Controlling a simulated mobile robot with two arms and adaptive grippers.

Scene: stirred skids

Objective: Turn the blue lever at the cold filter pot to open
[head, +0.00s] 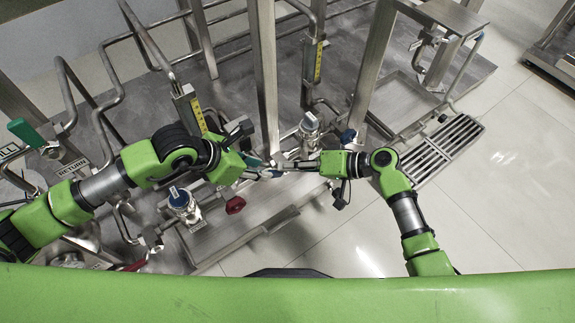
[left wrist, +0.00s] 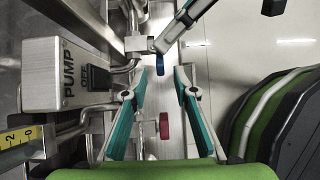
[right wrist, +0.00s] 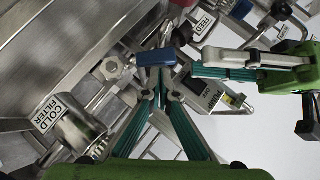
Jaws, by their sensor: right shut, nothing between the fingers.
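A blue lever (right wrist: 155,58) shows in the right wrist view just ahead of my right gripper (right wrist: 155,90), which is shut with nothing between its fingers. I cannot tell whether the fingertips touch the lever. The cold filter label (right wrist: 50,112) and a round metal pot (right wrist: 80,132) are at lower left there. A blue lever (left wrist: 162,69) also shows in the left wrist view, ahead of my left gripper (left wrist: 160,78), whose fingers are spread and empty. In the head view my left gripper (head: 262,170) and right gripper (head: 290,164) come close together; the lever there is mostly hidden.
A red handle (head: 235,205) lies below the grippers. Steel pipes and posts crowd the skid at left and behind. A PUMP box (left wrist: 60,75) is beside my left gripper. Open floor (head: 340,240) lies at lower right.

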